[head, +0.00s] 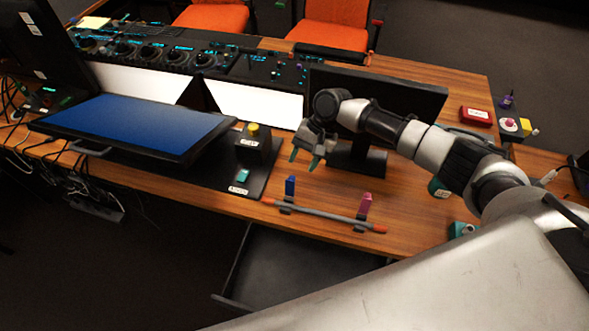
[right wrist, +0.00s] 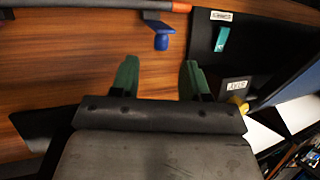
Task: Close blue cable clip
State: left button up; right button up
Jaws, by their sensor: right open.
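The blue cable clip (head: 290,187) is near the table's front edge, at the left part of a grey bar. Its blue flap stands up from a dark base, and it also shows in the right wrist view (right wrist: 161,41). My right gripper (head: 304,160) is open and empty, above the table and behind the blue clip. In the right wrist view its green fingers (right wrist: 158,66) are spread, with the blue clip ahead of them and not touching. My left gripper is not in view.
A grey bar (head: 325,214) with orange ends runs along the front edge, with a pink clip (head: 366,203) standing up at its right part. A button box (head: 254,145) and a teal switch (head: 243,175) stand left. A black monitor (head: 405,97) stands behind my right gripper.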

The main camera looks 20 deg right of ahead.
aim_at(294, 176)
jog(key=x, duration=0.5)
jog(key=shift+w+f, duration=0.15)
jog(key=shift+c, duration=0.8)
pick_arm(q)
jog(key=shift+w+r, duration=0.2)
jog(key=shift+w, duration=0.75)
pick_arm(e)
grip_shut()
